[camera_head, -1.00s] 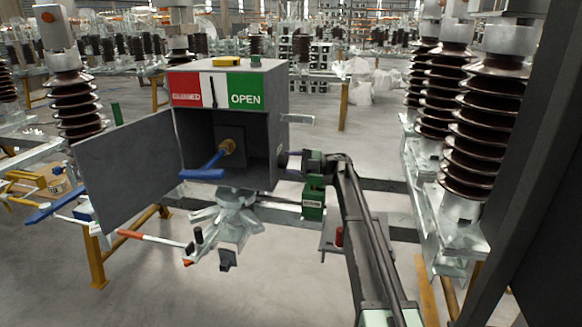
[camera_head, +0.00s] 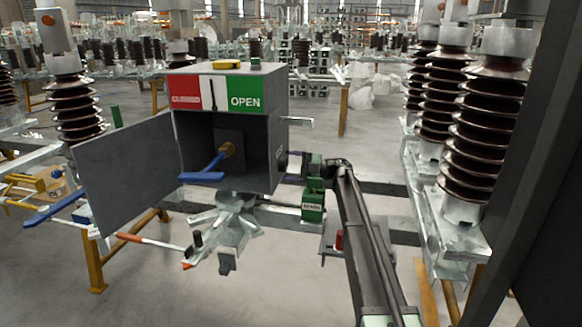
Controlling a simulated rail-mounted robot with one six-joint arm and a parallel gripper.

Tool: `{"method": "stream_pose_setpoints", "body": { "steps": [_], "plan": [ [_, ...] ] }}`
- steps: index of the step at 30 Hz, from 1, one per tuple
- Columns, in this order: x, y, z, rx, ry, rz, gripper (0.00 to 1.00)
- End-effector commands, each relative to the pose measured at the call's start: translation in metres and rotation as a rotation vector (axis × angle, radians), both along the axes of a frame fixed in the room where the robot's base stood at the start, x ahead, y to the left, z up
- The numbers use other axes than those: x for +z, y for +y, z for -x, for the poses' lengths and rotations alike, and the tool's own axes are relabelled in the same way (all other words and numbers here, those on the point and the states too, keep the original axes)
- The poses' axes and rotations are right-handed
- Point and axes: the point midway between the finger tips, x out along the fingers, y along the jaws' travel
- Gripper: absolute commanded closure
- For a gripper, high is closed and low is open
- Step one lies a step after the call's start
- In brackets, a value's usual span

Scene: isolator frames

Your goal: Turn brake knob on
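A grey control box (camera_head: 230,72) stands left of centre, with a red, white and green front panel reading OPEN on its green part (camera_head: 246,92). Its door (camera_head: 125,170) hangs open to the left. Inside is a blue lever (camera_head: 203,176) on a brass hub (camera_head: 228,150). I cannot tell which part is the brake knob. My arm rises from the bottom right and bends left. My gripper (camera_head: 285,162) is at the box's right side wall, close to it. Its fingers are small and dark, so I cannot see whether they are open, or whether they touch anything.
A green block (camera_head: 313,207) hangs just below my arm's end. A silver bracket (camera_head: 235,235) sits below the box. Brown ribbed insulators (camera_head: 475,140) stand at the right, and a dark post (camera_head: 535,170) fills the right edge. Grey floor lies below.

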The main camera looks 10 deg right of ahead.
Motion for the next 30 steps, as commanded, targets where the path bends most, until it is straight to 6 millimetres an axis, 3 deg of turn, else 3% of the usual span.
{"method": "stream_pose_setpoints", "body": {
  "steps": [8,15,21,30],
  "plan": [
    [-0.003,-0.011,0.000,-0.002,0.000,0.000,0.25],
    [-0.015,-0.068,0.003,-0.004,0.000,0.000,0.25],
    [-0.019,-0.102,0.006,0.000,-0.001,0.000,0.25],
    [-0.019,-0.107,0.007,0.000,0.000,0.000,0.25]
  ]
}}
